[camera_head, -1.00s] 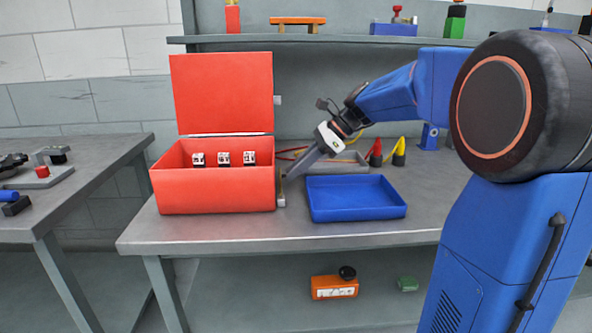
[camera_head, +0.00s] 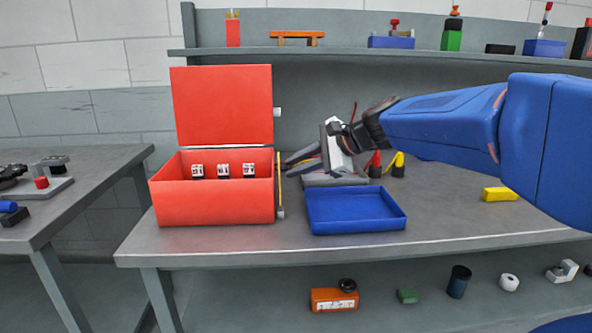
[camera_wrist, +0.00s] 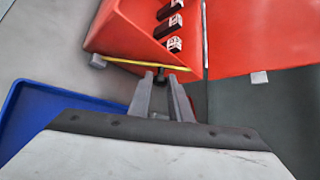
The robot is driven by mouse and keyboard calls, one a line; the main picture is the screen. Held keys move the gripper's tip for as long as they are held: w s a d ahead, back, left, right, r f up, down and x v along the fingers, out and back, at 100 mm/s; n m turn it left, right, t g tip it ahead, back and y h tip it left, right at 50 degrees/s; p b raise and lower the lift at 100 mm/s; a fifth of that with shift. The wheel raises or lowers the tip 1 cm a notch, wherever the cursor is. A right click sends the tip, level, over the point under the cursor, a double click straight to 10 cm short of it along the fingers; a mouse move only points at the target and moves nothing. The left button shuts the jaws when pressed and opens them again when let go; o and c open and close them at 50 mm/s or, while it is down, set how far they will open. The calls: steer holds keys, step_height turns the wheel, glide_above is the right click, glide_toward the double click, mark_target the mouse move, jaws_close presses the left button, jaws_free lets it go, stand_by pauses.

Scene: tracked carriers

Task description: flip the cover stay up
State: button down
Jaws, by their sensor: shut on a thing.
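The cover stay (camera_head: 280,182) is a thin yellow rod at the right side of the red box (camera_head: 214,208). It runs from a small pale block low at the box's front right corner and looks upright in the head view. In the wrist view the stay (camera_wrist: 125,64) crosses in front of the fingertips. The red lid (camera_head: 222,105) stands open, with a pale peg (camera_head: 277,112) on its right edge. My gripper (camera_head: 287,164) is shut on the cover stay, around a small dark part (camera_wrist: 160,76) at the rod. The exact contact is partly hidden by the fingers.
A blue tray (camera_head: 356,228) lies just right of the box, below my gripper. Red and yellow plugs stand behind it, and a yellow block (camera_head: 499,194) lies farther right. A shelf (camera_head: 400,53) runs along the back above the bench.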

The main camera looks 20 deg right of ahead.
steer(key=shift+s+a+r+n+t, duration=0.1)
steer(key=shift+s+r+n+t, duration=0.15)
steer(key=shift+s+t, duration=0.15)
steer(key=shift+s+a+r+n+t, duration=0.1)
steer(key=shift+s+r+n+t, duration=0.1)
steer(key=shift+s+n+t, duration=0.15)
steer(key=shift+s, duration=0.1)
steer(key=c, duration=1.6)
jaws_free()
steer(key=shift+r, duration=0.1)
steer(key=shift+v, duration=8.65)
steer(key=shift+s+d, duration=0.1)
steer(key=shift+s, duration=0.05)
